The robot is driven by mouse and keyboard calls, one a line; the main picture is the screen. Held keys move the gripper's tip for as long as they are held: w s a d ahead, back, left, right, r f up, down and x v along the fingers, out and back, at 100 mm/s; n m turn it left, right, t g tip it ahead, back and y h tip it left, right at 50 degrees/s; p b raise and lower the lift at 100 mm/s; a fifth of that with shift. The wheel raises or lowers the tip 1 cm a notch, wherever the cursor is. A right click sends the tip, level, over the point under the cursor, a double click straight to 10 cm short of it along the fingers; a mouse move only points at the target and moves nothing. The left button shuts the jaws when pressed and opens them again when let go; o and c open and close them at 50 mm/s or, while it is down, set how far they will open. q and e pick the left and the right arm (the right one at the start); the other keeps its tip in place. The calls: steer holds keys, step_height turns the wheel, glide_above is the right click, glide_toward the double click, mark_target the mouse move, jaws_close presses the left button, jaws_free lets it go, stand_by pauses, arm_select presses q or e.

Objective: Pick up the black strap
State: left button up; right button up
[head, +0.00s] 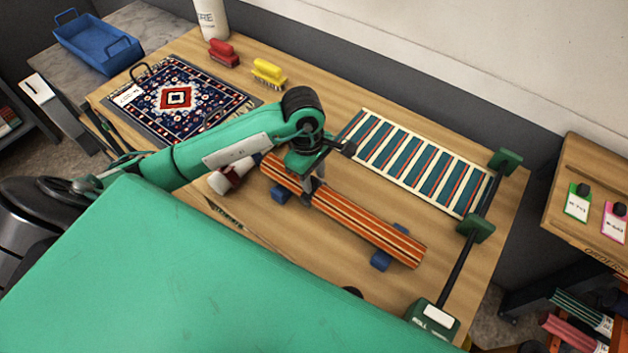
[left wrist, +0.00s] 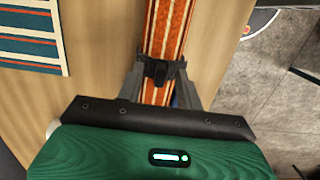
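The black strap (left wrist: 157,72) shows in the left wrist view as a short dark band with a block lying across the orange striped roll (left wrist: 168,25). My left gripper (left wrist: 159,80) is above the roll, its two fingers drawn in close on either side of the strap with no clear gap. In the head view my left gripper (head: 313,190) reaches down onto the middle of the orange roll (head: 375,226), and its fingers hide the strap there. The roll rests on blue supports (head: 381,260) on the table. My right gripper is not in view.
A striped rug (head: 415,160) lies behind the roll, and a patterned rug (head: 205,115) lies at the left. A white bottle (head: 222,182) lies by the roll's left end. A red brush (head: 223,54) and a yellow brush (head: 268,72) are at the back. A black bar stand (head: 460,258) borders the right.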

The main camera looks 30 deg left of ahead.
arm_select(q)
jaws_close()
steer(key=shift+r, duration=0.1)
